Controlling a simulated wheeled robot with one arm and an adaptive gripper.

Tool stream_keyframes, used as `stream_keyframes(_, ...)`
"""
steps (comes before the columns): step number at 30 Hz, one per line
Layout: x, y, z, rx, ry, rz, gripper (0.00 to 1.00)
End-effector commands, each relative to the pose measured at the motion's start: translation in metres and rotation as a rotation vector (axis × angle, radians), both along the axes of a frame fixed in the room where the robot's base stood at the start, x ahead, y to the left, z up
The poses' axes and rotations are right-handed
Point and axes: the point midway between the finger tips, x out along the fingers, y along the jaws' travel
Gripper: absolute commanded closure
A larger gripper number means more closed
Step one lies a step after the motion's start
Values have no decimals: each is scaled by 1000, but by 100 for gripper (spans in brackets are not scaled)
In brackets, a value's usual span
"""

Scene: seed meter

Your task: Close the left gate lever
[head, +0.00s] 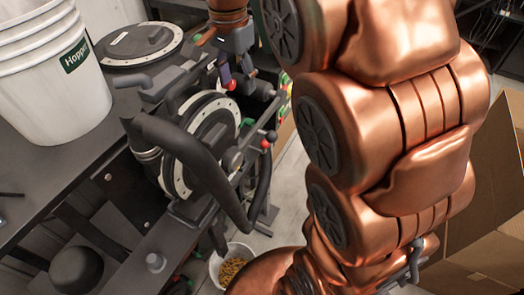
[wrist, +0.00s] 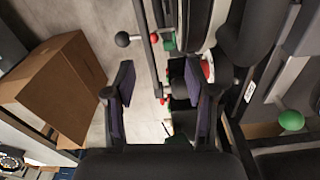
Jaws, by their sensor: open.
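The seed meter (head: 200,145) stands in the middle of the head view, with round dark discs and black hoses. A red ball knob (head: 231,85) shows just below my gripper (head: 236,68). More red knobs (head: 268,140) sit on a rod lower right. I cannot tell for sure which is the left gate lever. In the wrist view, my gripper (wrist: 164,100) is open, its two dark fingers apart with purple pads. A small red knob (wrist: 163,100) shows between the fingers, beyond them. A larger red part (wrist: 206,68) is partly hidden behind the right finger.
A white bucket labelled Hopper (head: 50,75) stands on the dark bench (head: 45,170) at left. A small white bucket (head: 232,262) with yellow grain is on the floor. A cardboard box (wrist: 55,85) stands left in the wrist view.

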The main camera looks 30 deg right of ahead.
Motion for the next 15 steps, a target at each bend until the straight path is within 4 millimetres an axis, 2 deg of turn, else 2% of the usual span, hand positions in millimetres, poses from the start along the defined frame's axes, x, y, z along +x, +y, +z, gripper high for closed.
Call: stream_keyframes(15, -63, 2, -55, 18, 59, 271, 45)
